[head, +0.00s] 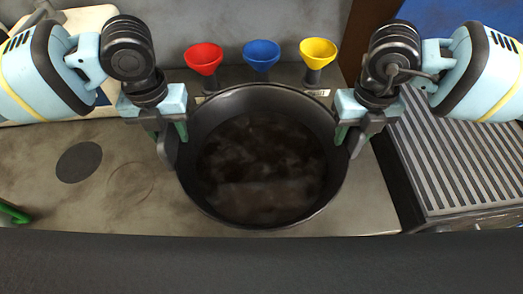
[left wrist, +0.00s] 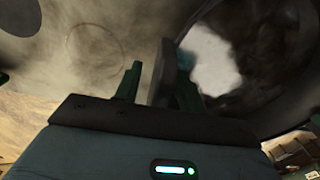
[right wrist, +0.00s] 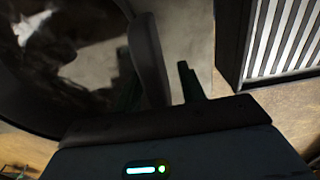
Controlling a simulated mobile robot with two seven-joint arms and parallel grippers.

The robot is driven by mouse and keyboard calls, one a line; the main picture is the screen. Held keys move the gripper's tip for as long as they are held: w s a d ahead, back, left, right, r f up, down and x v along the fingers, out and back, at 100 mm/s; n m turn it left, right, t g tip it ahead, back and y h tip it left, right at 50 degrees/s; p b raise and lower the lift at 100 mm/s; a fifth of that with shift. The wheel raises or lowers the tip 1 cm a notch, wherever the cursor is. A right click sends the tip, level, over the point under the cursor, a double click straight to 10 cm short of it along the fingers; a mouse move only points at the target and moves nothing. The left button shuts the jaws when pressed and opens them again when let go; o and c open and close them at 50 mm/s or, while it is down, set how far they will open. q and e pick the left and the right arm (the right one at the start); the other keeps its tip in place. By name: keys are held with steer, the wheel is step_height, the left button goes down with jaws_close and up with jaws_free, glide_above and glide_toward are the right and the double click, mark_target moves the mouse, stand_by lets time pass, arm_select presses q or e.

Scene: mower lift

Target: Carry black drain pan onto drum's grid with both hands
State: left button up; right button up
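The black drain pan (head: 263,215), round and wide with dark, shiny liquid in it, appears to rest on the grey bench top. It has an upright ear on each side. My left gripper (head: 167,134) is at the left ear, its fingers on either side of it with a visible gap; that ear also shows in the left wrist view (left wrist: 161,75). My right gripper (head: 357,134) straddles the right ear, which shows in the right wrist view (right wrist: 148,60), also with a gap to one finger. The drum's slatted grid (head: 455,160) lies to the right of the bench.
Red (head: 203,57), blue (head: 261,54) and yellow (head: 318,51) funnels stand behind the pan. A dark disc (head: 79,162) and a green item (head: 14,213) are on the left of the bench (head: 125,215). The grid's slats look bare.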

arm_select(q)
jaws_close()
arm_select(e)
jaws_close()
arm_select(q)
steer(key=shift+w+a+r, duration=0.1)
steer(key=shift+a, duration=0.1)
arm_select(e)
steer(key=shift+d, duration=0.25)
stand_by(0.6)
